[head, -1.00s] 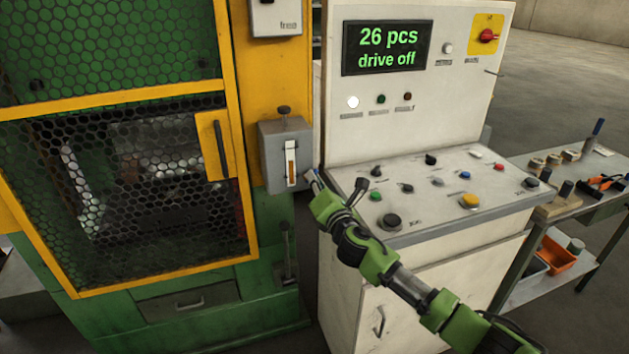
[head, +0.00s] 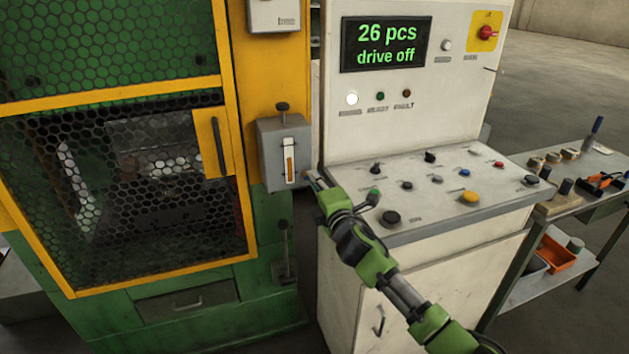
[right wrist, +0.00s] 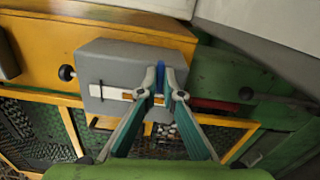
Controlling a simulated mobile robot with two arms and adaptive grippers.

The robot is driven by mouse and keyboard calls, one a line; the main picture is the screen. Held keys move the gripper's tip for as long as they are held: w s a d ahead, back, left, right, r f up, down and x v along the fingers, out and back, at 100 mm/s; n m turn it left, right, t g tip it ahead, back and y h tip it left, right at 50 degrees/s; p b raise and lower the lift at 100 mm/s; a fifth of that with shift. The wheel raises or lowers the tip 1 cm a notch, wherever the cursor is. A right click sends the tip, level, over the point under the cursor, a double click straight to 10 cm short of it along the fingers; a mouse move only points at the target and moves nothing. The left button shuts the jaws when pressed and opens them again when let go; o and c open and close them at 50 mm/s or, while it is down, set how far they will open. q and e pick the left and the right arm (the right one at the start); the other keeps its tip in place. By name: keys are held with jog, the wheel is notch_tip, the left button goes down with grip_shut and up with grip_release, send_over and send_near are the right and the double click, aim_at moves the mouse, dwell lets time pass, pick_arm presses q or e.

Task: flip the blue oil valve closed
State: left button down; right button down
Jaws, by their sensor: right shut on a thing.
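The blue oil valve (right wrist: 161,78) shows in the right wrist view as a narrow blue handle between my fingertips. It sits at the edge of the grey oil box, close to the sight-gauge slot. My right gripper (right wrist: 160,92) is shut on this handle. In the head view the grey oil box (head: 271,163) with its amber gauge hangs on the yellow machine post. My right gripper (head: 312,180) reaches the lower right side of the box there. The valve is too small and covered to make out in that view. My left gripper is not in view.
The white control console (head: 400,120) stands close to the right of the box, with knobs on its sloped panel. The yellow-framed mesh guard (head: 130,170) is on the left. A side table (head: 598,165) with tools stands at the far right.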

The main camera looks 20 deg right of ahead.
jog(key=shift+f+m, duration=0.2)
jog(key=shift+m, duration=0.5)
jog(key=c, duration=2.2)
grip_release()
jog(key=shift+s, duration=0.1)
jog(key=s, duration=1.2)
jog(key=shift+d, duration=0.25)
